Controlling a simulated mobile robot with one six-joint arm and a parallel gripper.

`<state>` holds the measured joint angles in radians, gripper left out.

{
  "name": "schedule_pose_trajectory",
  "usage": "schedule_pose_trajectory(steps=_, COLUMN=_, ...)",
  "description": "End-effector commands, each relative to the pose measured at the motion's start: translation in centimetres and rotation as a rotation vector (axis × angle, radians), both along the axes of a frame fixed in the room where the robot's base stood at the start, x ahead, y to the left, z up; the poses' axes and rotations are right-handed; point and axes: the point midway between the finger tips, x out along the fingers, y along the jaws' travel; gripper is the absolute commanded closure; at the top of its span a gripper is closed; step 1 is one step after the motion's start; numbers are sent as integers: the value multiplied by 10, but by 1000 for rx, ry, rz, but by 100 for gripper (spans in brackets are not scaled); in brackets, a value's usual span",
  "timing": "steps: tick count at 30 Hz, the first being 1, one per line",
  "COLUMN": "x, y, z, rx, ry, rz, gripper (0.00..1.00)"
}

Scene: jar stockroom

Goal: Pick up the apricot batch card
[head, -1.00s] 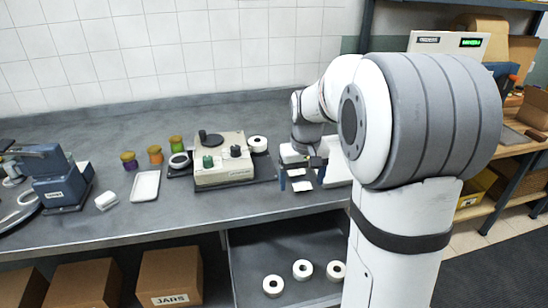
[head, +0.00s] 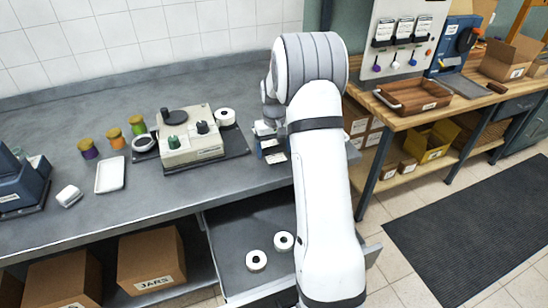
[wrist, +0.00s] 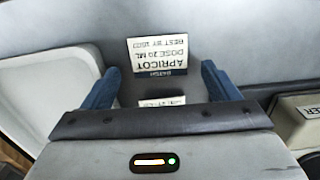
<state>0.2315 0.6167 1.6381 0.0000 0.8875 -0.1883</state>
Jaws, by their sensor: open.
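The apricot batch card (wrist: 158,57) lies on the grey worktop in the wrist view. It is white with a dark "BATCH" band, and its print appears upside down. My gripper (wrist: 160,68) is open above it, with one blue finger on either side and nothing held. A second white card (wrist: 160,101) shows partly under the gripper's edge; most of its print is hidden. In the head view, a white card (head: 276,157) shows at my gripper, small and partly hidden by my arm.
In the head view, a labelling machine (head: 190,140) and paper roll (head: 224,117) stand left of my gripper. An open drawer (head: 225,270) with rolls juts out below.

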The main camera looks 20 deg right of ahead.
Motion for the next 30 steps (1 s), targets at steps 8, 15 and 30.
schedule_pose_trajectory(steps=8, x=0, y=0, z=-15, rx=0, ry=-1, rz=1, gripper=18)
schedule_pose_trajectory(steps=15, x=0, y=1, z=-15, rx=0, ry=-1, rz=2, gripper=29)
schedule_pose_trajectory(steps=30, x=0, y=1, z=-14, rx=0, ry=-1, rz=3, gripper=67)
